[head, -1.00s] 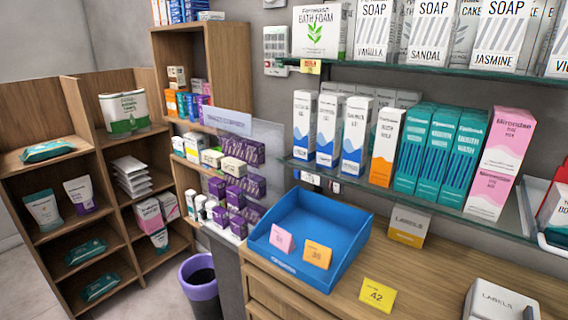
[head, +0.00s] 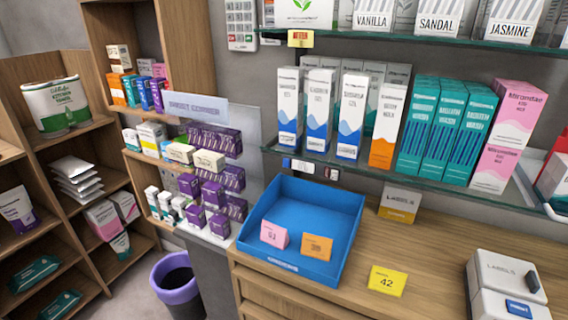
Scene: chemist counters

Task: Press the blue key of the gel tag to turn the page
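Small electronic tags hang on the front edge of the lower glass shelf. One pale tag (head: 301,166) with a dark blue patch sits below the white-and-blue boxes. A second small tag (head: 328,173), with a reddish patch, is just to its right. Their writing is too small to read, so I cannot tell which is the gel tag or make out its keys for certain. Tall white boxes with blue waves (head: 319,110) stand on the shelf above them. My gripper is not in view.
A blue tray (head: 305,212) with pink and orange cards stands on the wooden counter below the tags. A yellow card (head: 387,281) marked 42 and a white labels device (head: 505,285) are to the right. A purple-rimmed bin (head: 176,287) stands at left.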

